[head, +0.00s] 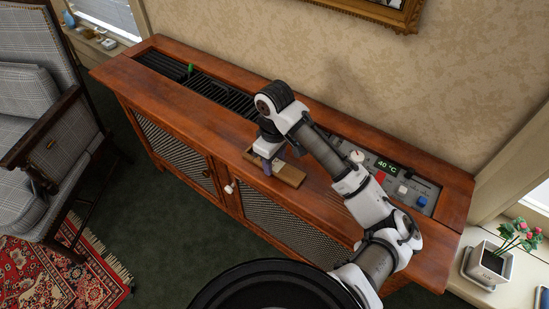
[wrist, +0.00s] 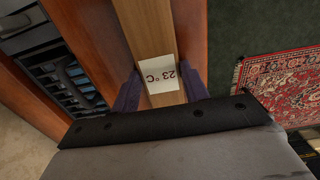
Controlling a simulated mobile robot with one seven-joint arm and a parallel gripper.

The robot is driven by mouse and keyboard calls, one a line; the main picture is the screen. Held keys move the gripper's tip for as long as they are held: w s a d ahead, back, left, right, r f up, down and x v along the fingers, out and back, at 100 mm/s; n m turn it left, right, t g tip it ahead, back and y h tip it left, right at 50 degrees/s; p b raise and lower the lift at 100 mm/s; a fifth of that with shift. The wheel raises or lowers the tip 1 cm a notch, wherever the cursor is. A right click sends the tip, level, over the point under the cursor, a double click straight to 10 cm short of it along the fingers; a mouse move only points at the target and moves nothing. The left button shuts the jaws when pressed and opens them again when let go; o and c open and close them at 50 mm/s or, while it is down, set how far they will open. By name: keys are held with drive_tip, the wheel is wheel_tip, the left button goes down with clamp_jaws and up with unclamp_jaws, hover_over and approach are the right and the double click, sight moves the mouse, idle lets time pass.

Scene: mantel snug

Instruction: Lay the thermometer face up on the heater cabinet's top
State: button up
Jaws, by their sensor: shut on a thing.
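The thermometer is a flat light-brown wooden board (head: 290,174) with a white "23 °C" label, low over the front strip of the heater cabinet's reddish wooden top (head: 150,90). In the wrist view the board (wrist: 139,25) runs up the picture, with its label facing the camera, so it is face up. My gripper (head: 267,168) points down and is shut on the thermometer. Its two dark fingers (wrist: 160,88) grip the board's long sides beside the label. I cannot tell whether the board's underside touches the cabinet top.
A black slatted grille (head: 220,97) is set into the top's back left. A control panel (head: 395,178) with knobs and a green "40 °C" display lies at the right. The front strip left of the board is clear. An armchair (head: 40,110) and a red rug (head: 60,260) are left.

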drive_tip(key=o, duration=1.1)
drive_tip(key=shift+c, duration=0.2)
wheel_tip(320, 180, up, 14)
drive_tip(key=p, duration=0.1)
drive_tip(key=shift+f, duration=0.1)
